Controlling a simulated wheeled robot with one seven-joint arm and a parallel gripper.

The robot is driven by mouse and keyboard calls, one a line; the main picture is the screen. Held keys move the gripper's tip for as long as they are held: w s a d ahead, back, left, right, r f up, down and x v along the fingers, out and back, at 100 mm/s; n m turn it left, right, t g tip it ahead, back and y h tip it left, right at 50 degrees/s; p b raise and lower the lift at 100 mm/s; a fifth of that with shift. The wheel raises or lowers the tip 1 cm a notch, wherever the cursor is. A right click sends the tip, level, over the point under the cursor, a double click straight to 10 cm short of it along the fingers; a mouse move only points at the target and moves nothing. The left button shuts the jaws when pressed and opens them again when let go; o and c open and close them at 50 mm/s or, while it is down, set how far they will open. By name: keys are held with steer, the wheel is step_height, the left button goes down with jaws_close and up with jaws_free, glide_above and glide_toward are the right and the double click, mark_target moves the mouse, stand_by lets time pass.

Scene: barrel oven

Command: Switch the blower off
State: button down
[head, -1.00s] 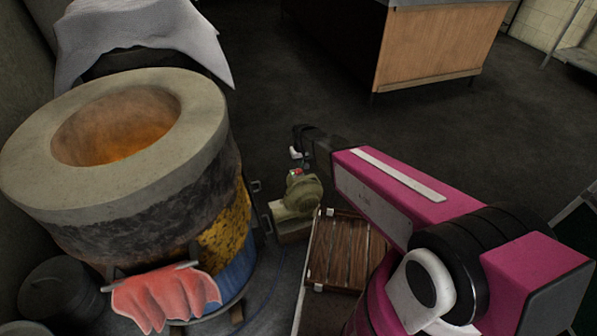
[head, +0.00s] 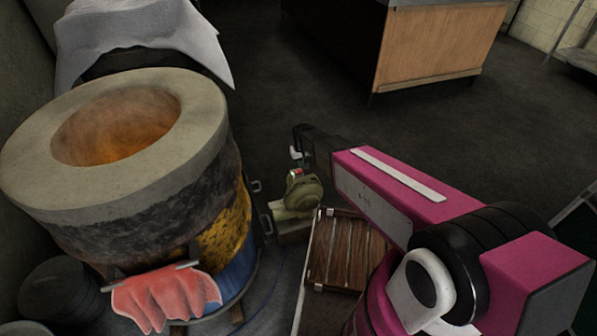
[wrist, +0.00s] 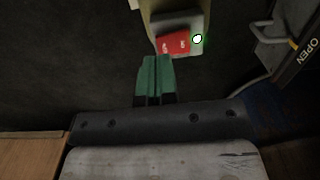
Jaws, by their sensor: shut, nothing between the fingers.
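The blower (head: 304,193) is a small olive-beige unit beside the barrel oven. Its red rocker switch (wrist: 172,43) sits on a grey box in the wrist view, with a lit green lamp (wrist: 197,38) to its right. My gripper (wrist: 155,62) has green fingertips, shut together and empty. The tips are right at the lower left edge of the red rocker; I cannot tell whether they touch it. In the head view the red switch (head: 298,172) shows small on top of the blower, and my fingers are mostly hidden by my arm.
The barrel oven (head: 185,112) glows inside its open top, left of the blower. A red cloth (head: 165,297) hangs on its front. A wooden slatted crate (head: 344,250) lies close to the blower. A wooden counter (head: 440,48) stands behind; the dark floor between is clear.

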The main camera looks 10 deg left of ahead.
steer(key=shift+f, duration=1.25)
stand_by(1.3)
steer(key=shift+r, duration=3.55)
steer(key=shift+d, duration=0.1)
steer(key=s+d+r+m, duration=0.2)
steer(key=d+r, duration=0.3)
steer(key=d, duration=0.7)
steer(key=s+d+r+m, duration=0.2)
steer(key=s+d+r, duration=0.2)
steer(key=d, duration=0.8)
steer(key=s+d+r+m, duration=0.2)
steer(key=s+d+r, duration=0.3)
steer(key=d, duration=0.7)
steer(key=shift+r, duration=0.3)
